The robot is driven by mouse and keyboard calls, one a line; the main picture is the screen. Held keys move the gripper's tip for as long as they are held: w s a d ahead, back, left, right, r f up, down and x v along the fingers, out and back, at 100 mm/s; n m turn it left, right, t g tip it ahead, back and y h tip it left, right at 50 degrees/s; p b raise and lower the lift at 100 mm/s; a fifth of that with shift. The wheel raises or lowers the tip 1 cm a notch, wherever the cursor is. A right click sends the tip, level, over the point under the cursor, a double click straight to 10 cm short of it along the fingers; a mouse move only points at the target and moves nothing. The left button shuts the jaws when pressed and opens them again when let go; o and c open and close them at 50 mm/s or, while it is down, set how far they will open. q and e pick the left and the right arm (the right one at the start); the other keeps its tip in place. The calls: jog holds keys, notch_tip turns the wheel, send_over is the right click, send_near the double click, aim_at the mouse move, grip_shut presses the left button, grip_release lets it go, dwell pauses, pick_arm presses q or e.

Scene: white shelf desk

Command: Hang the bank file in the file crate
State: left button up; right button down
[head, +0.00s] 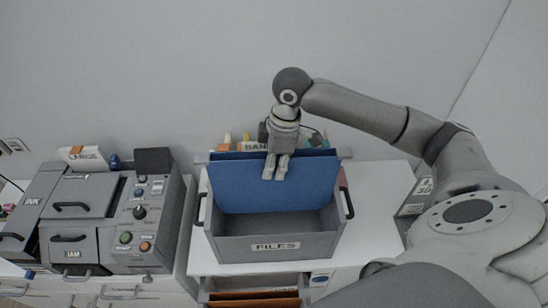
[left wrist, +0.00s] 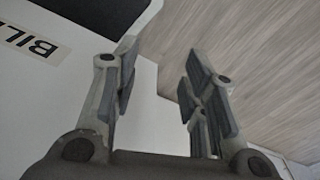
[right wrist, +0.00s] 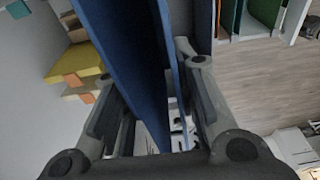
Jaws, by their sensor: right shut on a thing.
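The grey file crate (head: 230,245), labelled FILES, stands on the white desk. The blue bank file (head: 240,190) is upright across the back part of the crate, its bar ends reaching out past both sides. Its BANK label (head: 256,146) shows at the top, partly covered. My right gripper (head: 275,174) is shut on the file's top edge near the middle. In the right wrist view the blue panel (right wrist: 130,50) runs between the fingers. I cannot tell whether the bar rests on the crate's rims. My left gripper (left wrist: 155,75) is open and empty, seen only in the left wrist view.
Grey machines with INK and JAM labels (head: 72,254) stand at the left. Small coloured items (head: 228,142) are behind the file. An open drawer (head: 255,298) with brown files is below the crate.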

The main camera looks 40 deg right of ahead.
aim_at(274, 199)
jog(key=shift+f+b, duration=1.35)
jog(key=shift+f, duration=4.9)
jog(key=shift+f+b, duration=0.3)
jog(key=shift+f, duration=0.9)
